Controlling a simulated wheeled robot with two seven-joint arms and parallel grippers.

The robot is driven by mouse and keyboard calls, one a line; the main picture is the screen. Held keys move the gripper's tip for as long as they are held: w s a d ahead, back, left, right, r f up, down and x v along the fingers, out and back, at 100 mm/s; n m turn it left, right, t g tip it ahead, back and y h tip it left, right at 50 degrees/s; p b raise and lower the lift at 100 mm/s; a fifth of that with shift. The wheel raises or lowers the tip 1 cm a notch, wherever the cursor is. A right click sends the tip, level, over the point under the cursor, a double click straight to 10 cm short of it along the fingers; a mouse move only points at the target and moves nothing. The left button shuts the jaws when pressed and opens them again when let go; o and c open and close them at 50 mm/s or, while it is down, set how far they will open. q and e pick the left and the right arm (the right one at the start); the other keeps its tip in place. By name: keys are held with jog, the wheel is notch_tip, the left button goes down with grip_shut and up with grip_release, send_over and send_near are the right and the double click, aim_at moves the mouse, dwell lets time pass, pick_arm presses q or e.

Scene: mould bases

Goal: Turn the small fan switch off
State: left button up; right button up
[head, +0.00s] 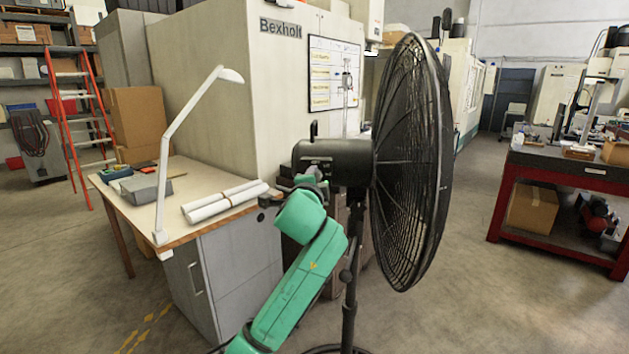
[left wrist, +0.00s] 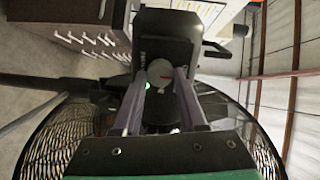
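A black pedestal fan (head: 412,160) stands in the middle of the head view, its caged head facing right. Its motor housing (head: 335,160) is at the left of the cage. My left gripper (head: 318,182) is up at the back of this housing, its fingertips partly hidden. A small green light glows beside the knob. My right gripper is not in view.
A workbench (head: 228,222) with paper rolls (head: 222,201), a grey box (head: 148,188) and a white lamp (head: 176,150) stands close on the left. A large machine (head: 215,90) is behind. A red table (head: 565,172) is on the right, with open floor before it.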

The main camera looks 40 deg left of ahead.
pick_arm(q)
jog(key=o, duration=0.4)
jog(key=shift+c, duration=0.2)
jog(key=shift+s, duration=0.1)
jog(key=f+b+v, duration=0.1)
jog(key=b+v, duration=0.2)
jog(key=v, duration=1.1)
jog(key=shift+s+r, duration=0.15)
jog(key=shift+r, duration=0.3)
jog(key=shift+d+f, duration=0.1)
jog(key=shift+d, duration=0.1)
